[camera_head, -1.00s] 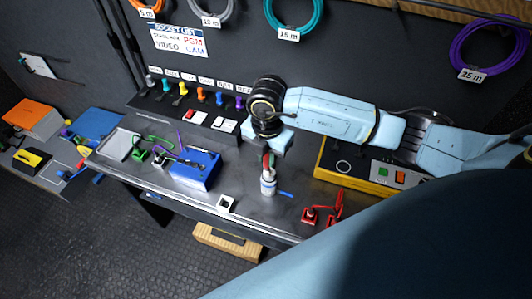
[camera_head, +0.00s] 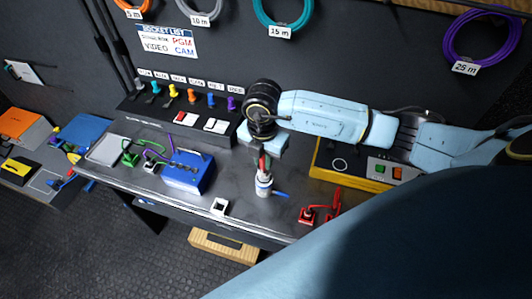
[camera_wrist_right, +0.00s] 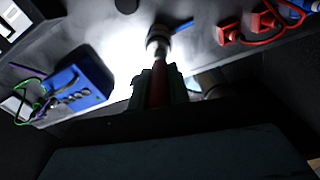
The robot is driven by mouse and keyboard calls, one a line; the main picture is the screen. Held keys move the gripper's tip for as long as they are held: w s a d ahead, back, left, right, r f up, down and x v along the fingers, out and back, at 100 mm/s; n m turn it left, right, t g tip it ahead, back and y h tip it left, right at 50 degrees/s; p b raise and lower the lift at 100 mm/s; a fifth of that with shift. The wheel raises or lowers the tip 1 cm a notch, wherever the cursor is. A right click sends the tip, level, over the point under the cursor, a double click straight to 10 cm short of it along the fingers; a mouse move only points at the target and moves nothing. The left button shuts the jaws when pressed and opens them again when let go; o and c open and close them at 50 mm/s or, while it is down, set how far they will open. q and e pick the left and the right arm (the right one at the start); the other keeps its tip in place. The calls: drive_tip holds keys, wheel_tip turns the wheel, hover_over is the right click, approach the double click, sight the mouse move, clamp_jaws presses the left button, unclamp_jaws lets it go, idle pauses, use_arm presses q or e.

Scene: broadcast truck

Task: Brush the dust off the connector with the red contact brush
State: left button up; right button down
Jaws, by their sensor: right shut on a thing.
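My right gripper (camera_head: 264,158) points down over the bench and is shut on the red handle of the brush (camera_head: 263,167). In the right wrist view the red handle (camera_wrist_right: 158,85) is between the fingers. The brush's lower end meets a small white cup (camera_head: 264,187), which also shows in the right wrist view (camera_wrist_right: 158,42); its bristles are hidden. A white square connector-like piece (camera_head: 219,207) lies near the bench's front edge. Red connectors (camera_head: 308,215) with a red lead lie to the right. I cannot tell which one is the dusty connector. My left gripper is not in view.
A blue box (camera_head: 188,174) with green and purple leads stands left of the cup. A blue stick (camera_head: 280,195) lies beside the cup. A yellow-edged panel (camera_head: 345,178) is at right, and a switch panel (camera_head: 180,120) is behind.

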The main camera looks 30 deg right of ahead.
use_arm(q)
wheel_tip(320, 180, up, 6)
drive_tip(key=p, duration=0.6)
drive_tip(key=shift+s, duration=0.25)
use_arm(e)
wheel_tip(320, 180, up, 8)
drive_tip(key=a, duration=0.1)
drive_tip(key=shift+s, duration=0.45)
drive_tip(key=shift+r, duration=0.1)
